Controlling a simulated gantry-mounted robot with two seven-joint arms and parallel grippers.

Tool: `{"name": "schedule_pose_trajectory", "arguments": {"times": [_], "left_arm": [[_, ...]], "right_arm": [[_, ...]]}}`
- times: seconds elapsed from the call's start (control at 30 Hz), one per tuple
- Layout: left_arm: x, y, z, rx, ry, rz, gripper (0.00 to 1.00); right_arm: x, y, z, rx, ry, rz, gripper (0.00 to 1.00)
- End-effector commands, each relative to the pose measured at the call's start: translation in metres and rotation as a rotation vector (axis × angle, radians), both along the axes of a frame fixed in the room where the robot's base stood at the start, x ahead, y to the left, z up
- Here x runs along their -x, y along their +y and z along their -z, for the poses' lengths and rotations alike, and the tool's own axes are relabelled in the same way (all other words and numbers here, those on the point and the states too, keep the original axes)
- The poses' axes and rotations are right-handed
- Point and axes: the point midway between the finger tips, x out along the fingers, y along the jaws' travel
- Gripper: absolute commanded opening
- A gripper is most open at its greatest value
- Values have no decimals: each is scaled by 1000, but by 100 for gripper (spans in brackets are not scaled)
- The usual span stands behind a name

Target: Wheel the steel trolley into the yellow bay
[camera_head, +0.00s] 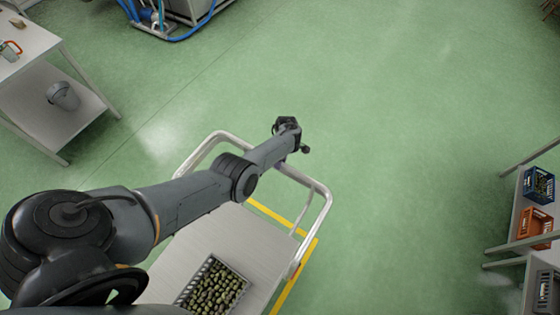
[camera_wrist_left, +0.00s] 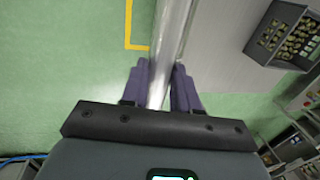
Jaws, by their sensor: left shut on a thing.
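The steel trolley (camera_head: 185,250) stands at the lower middle, with a flat deck and a tubular handle (camera_head: 320,205). My left gripper (camera_head: 290,130) is at the far side of the handle. In the left wrist view the purple fingers (camera_wrist_left: 160,82) are shut around the steel tube (camera_wrist_left: 173,30). A grey crate of olives (camera_head: 190,291) rides on the deck, and it also shows in the left wrist view (camera_wrist_left: 262,55). Yellow floor lines of the bay (camera_head: 303,262) show under and beside the handle end; the trolley hides the rest. My right gripper is not in view.
A workbench (camera_head: 25,48) with a grey bucket (camera_head: 63,96) on its lower shelf stands at the left. A machine with blue hoses (camera_head: 172,25) is at the top. A rack at the right holds a blue crate (camera_head: 538,186) and an orange crate (camera_head: 535,226). The green floor beyond the handle is clear.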

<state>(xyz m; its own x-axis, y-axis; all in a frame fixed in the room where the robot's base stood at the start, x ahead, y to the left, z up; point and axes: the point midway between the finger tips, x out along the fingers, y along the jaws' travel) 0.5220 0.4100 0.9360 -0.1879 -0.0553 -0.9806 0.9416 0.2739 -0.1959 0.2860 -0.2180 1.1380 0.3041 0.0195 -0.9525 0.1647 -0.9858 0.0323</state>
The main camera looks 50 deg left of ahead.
Motion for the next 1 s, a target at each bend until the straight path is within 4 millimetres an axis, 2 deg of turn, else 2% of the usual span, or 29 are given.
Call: {"name": "schedule_pose_trajectory", "arguments": {"times": [0.37,0.4,0.53,0.57,0.87,1.0], "left_arm": [[1,0,1,0,1,0,0],[1,0,1,-1,1,0,32],[1,0,1,-1,1,0,52],[1,0,1,-1,0,0,55],[0,0,-1,-1,0,0,55],[-2,1,-11,-3,0,2,55]], "right_arm": [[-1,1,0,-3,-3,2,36],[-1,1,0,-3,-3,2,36],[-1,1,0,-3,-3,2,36],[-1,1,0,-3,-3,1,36],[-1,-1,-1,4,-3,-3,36],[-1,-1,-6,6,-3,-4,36]]}}
